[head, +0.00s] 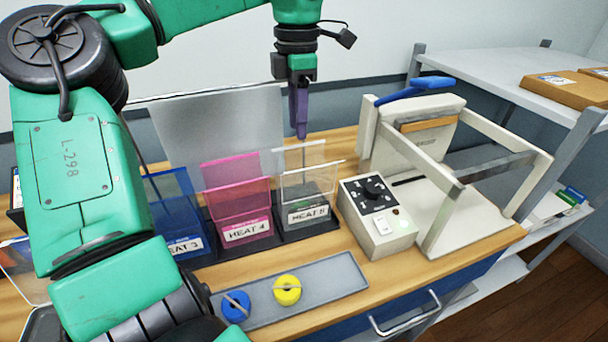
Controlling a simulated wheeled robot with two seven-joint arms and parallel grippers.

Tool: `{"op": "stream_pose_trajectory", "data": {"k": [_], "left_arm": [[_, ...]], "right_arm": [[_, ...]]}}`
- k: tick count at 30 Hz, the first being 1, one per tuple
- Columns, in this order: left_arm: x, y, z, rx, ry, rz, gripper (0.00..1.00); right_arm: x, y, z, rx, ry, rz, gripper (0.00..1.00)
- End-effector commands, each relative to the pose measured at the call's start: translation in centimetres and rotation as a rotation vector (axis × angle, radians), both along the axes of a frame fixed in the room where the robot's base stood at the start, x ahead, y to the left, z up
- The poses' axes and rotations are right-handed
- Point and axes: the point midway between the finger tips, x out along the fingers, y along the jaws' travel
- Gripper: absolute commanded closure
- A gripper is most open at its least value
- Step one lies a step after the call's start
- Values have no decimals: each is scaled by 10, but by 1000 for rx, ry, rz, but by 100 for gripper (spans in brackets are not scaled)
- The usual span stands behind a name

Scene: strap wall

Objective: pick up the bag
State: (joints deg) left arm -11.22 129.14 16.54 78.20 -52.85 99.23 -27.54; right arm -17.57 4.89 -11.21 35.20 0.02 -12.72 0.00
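Three upright holders hold thin sheet-like pieces that look like bags: a blue one (172,205), a pink one (236,178) and a clear one (306,158). I cannot tell which one the task means. My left arm covers the left part of the bench. My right gripper is out of view.
A white sealer-like machine (436,200) with a blue handle (416,88) and a control box (378,222) stands right of the holders. A grey tray (335,278) with blue (236,306) and yellow (287,290) rolls lies in front. A shelf (490,70) holds cardboard boxes at right.

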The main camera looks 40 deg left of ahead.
Motion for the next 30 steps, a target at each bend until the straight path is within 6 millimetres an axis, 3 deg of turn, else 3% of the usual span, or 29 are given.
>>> {"op": "stream_pose_trajectory", "data": {"k": [3,15,23,26,30], "left_arm": [[0,-1,-30,-5,1,-2,61],[5,2,-94,-5,-2,2,61],[5,2,-102,-5,-4,4,61],[5,2,-102,-5,-4,4,100],[5,2,-102,-5,-4,4,100]], "right_arm": [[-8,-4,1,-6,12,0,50],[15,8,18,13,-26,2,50],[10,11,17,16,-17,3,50],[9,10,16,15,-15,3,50],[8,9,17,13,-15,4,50]]}}
